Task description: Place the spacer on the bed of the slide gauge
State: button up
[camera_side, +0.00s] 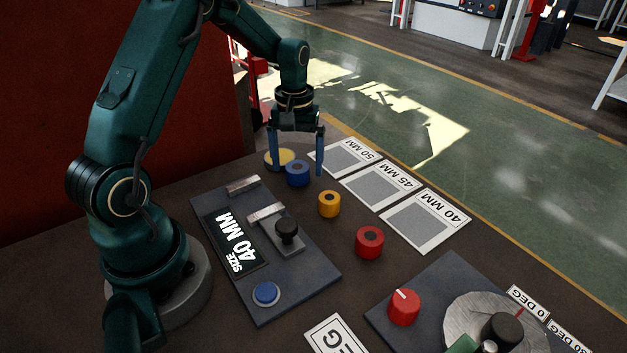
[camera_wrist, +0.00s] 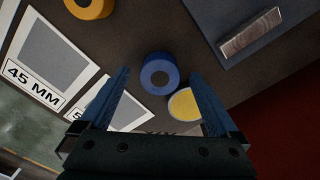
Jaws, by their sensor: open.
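A blue ring-shaped spacer (camera_side: 297,174) with a dark centre stands on the table. In the wrist view the blue spacer (camera_wrist: 159,73) shows between and slightly beyond my fingertips. My gripper (camera_side: 296,171) points down and is open, its two blue fingers to either side of the blue spacer; I cannot tell exactly how low the tips are. A yellow-orange spacer (camera_side: 329,204) and a red spacer (camera_side: 369,242) also stand on the table. The slide gauge (camera_side: 318,278) is a dark plate with two metal jaws, a black knob and a display reading SIZE 40 MM.
A flat yellow disc (camera_side: 280,157) lies close behind the blue spacer. Cards marked 50 MM (camera_side: 347,157), 45 MM (camera_side: 381,185) and 40 MM (camera_side: 424,221) with bare grey squares lie at the right. A blue button (camera_side: 266,293) is on the gauge. A red-knobbed fixture (camera_side: 404,307) is at front right.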

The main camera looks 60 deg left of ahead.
jog(key=shift+f, duration=0.75)
grip_shut()
jog(key=shift+r, duration=0.1)
